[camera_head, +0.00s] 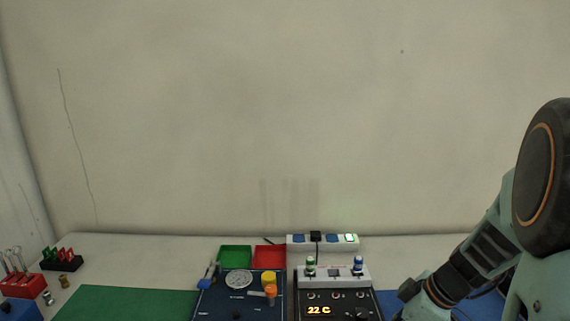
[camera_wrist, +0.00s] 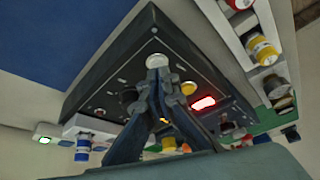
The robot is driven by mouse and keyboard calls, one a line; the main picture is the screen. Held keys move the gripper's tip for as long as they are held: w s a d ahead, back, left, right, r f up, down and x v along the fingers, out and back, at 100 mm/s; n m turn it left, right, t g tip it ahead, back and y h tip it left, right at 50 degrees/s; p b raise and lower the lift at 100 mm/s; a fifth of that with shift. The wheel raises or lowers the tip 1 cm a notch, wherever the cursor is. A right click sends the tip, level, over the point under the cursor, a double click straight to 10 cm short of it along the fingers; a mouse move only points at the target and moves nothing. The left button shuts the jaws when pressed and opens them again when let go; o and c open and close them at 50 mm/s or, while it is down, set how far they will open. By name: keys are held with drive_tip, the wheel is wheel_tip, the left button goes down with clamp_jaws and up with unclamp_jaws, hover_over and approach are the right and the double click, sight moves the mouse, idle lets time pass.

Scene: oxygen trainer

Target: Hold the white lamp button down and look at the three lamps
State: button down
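The black control box (camera_wrist: 110,72) fills the middle of the wrist view, seen tilted. A round white button (camera_wrist: 156,60) sits on its panel. My gripper (camera_wrist: 158,70) has its fingertips together right at the button, covering its near edge; I cannot tell whether it is pressed in. The box (camera_head: 340,301) also shows at the bottom of the head view, with a lit "22 C" display (camera_head: 319,310) and several small round fittings above it. The display glows red in the wrist view (camera_wrist: 203,103). I cannot tell which fittings are the three lamps or whether they are lit.
A white unit with two valve-like fittings (camera_head: 358,264) stands behind the box, and a power strip (camera_head: 322,242) behind that. A blue board (camera_head: 240,303) with loose parts lies to its left, near green (camera_head: 236,257) and red (camera_head: 270,257) trays. My arm fills the right side.

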drive_tip(key=shift+f+b, duration=0.55)
drive_tip(key=shift+r, duration=0.1)
idle(1.6)
drive_tip(key=shift+r+p, duration=1.5)
drive_tip(key=shift+r, duration=2)
